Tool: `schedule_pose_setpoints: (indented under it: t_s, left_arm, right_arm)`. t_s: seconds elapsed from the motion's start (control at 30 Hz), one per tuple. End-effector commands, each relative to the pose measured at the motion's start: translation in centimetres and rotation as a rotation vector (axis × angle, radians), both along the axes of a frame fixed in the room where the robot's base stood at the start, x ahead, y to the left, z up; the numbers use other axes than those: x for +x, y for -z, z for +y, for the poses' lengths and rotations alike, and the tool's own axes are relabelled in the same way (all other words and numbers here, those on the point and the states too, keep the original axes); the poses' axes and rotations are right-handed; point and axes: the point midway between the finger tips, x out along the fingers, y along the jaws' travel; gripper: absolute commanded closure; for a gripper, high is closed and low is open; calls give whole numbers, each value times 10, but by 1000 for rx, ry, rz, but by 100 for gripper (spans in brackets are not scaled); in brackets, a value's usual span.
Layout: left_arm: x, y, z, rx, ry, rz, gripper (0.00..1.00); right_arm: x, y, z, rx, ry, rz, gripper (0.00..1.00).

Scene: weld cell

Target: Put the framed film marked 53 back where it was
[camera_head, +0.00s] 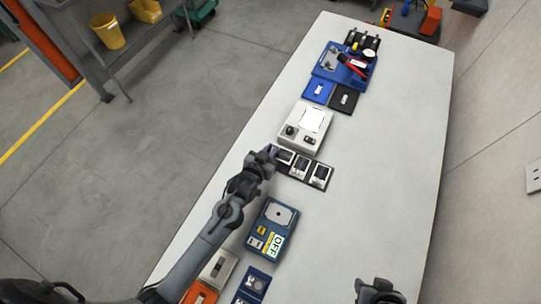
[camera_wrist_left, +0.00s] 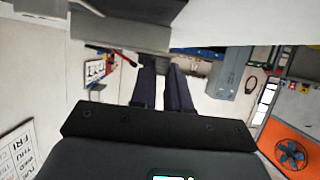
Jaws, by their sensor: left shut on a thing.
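Several small white-framed films with dark centres stand in a row on a black holder in mid-table in the head view; the middle one (camera_head: 301,166) and the right one (camera_head: 320,175) show clearly. The left framed film (camera_head: 284,156) is at the tips of my left gripper (camera_head: 271,152), which is shut on it. Its number is too small to read. In the left wrist view my left gripper's dark fingers (camera_wrist_left: 160,66) are close together, with their tips at a grey edge. My right gripper (camera_head: 380,290) is at the bottom edge, and its jaws are unclear.
A light-grey device (camera_head: 291,139) with a white panel stands just behind the films. A blue unit (camera_head: 261,245) with an OFF sign is in front. Blue and black pads (camera_head: 318,90) and a blue tray (camera_head: 327,67) lie farther back. The table's right side (camera_head: 380,180) is clear.

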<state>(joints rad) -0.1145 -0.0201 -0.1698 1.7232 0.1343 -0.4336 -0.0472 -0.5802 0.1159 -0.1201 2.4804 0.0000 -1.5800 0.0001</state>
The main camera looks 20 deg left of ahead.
Motion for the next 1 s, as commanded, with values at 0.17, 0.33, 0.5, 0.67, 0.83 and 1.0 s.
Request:
schedule_pose_setpoints:
  t_s: [0.17, 0.33, 0.5, 0.67, 0.83, 1.0]
  left_arm:
    - [0, 10, 0, 0, 0, 0, 100]
    - [0, 8, 0, 0, 0, 0, 100]
    - [0, 11, 0, 0, 0, 0, 100]
    - [0, 16, 0, 0, 0, 0, 100]
    - [0, 22, 0, 1, 0, 2, 100]
    - [-1, 25, 1, 3, 0, 6, 77]
  right_arm:
    - [0, 12, 0, 0, 0, 2, 57]
    - [0, 10, 0, 0, 0, 1, 57]
    - [0, 10, 0, -2, -2, 0, 57]
    - [0, 11, -1, -5, -4, 0, 57]
    - [0, 12, -2, -8, -6, 0, 57]
    - [0, 13, -2, -8, -5, 0, 57]
